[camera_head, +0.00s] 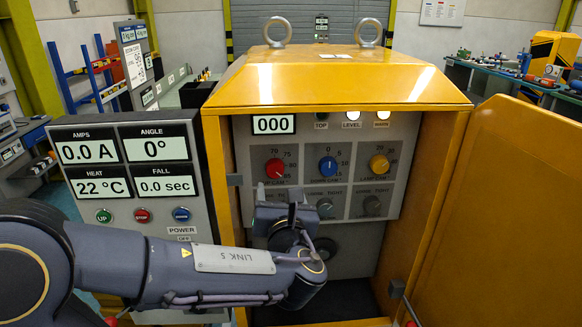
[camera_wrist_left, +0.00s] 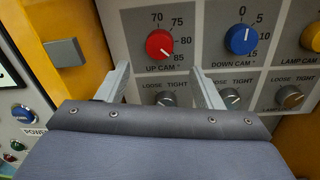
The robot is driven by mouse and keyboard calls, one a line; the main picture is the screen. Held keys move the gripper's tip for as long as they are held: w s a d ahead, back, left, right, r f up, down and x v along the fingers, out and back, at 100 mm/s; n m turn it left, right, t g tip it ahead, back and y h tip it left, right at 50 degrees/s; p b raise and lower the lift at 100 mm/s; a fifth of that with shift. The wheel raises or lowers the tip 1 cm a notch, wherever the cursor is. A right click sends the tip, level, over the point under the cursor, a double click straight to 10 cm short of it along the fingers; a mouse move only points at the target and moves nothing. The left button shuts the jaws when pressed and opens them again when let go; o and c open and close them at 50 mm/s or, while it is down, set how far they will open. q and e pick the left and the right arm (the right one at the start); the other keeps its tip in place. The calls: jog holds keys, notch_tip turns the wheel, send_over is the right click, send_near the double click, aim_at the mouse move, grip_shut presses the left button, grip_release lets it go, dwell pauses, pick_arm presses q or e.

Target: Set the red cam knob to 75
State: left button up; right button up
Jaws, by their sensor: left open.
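The red UP CAM knob (camera_head: 275,168) is on the grey panel inside the open yellow cabinet. It shows closer in the left wrist view (camera_wrist_left: 160,45), with a scale marked 70, 75, 80 and 85. Its white mark appears to point to the lower right, toward 85. My left gripper (camera_head: 284,205) is in front of the panel, just below the red knob. In the left wrist view the fingers (camera_wrist_left: 160,70) are spread apart with nothing between them, one lower left and one lower right of the knob. My right gripper is not in view.
A blue DOWN CAM knob (camera_head: 328,164) and a yellow LAMP CAM knob (camera_head: 379,163) sit to the right. Smaller grey LOOSE/TIGHT knobs (camera_wrist_left: 290,97) are below. The yellow door (camera_head: 510,210) stands open at right. A readout box (camera_head: 126,170) stands at left.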

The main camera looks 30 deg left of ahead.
aim_at(275, 172)
pick_arm(q)
jog(key=shift+p+x, duration=0.7)
jog(key=shift+x, duration=3.25)
jog(key=shift+a, duration=0.1)
jog(key=c, duration=1)
